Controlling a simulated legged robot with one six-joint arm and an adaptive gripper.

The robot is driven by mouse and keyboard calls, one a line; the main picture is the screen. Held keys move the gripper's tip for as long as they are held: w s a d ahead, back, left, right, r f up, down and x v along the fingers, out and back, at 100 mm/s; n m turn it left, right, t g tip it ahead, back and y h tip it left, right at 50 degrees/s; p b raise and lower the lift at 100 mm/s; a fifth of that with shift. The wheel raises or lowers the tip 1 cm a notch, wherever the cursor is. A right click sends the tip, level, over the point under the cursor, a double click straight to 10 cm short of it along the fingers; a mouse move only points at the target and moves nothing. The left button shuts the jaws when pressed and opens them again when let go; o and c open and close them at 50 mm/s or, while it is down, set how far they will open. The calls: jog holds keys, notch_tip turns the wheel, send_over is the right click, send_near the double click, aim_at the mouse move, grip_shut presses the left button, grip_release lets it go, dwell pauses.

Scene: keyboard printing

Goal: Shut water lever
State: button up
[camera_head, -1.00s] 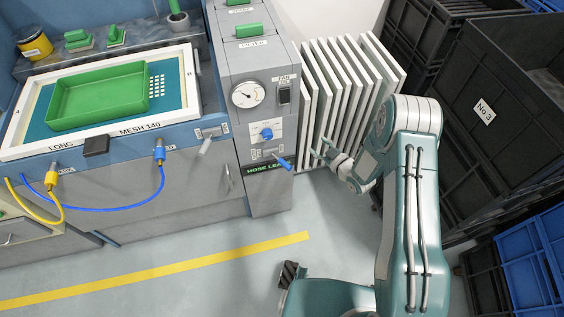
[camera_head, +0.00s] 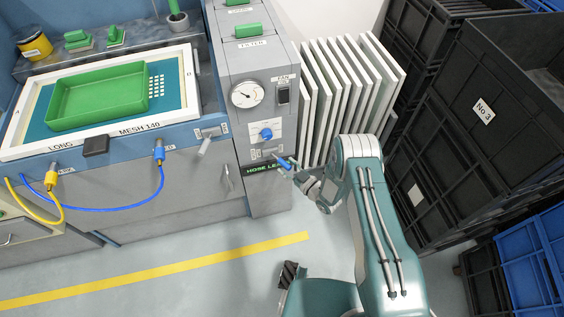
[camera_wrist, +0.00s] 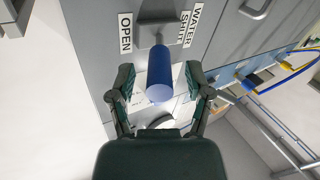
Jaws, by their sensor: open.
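The water lever (camera_head: 284,163) has a blue grip and juts out from the grey cabinet's front, low on the panel. In the wrist view the blue lever (camera_wrist: 160,78) stands between my gripper's (camera_wrist: 160,88) two dark fingers, with a gap on each side. Labels on the mount read OPEN (camera_wrist: 125,32) on one side and WATER SHUT (camera_wrist: 190,28) on the other. In the head view my gripper (camera_head: 291,171) is at the lever, open; its fingertips are small and partly overlap the lever there.
White framed screens (camera_head: 345,90) stand in a rack just right of the cabinet. Black crates (camera_head: 500,120) are stacked at right. The floor in front is clear.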

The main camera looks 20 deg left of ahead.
jog(key=shift+x, duration=1.3)
grip_shut()
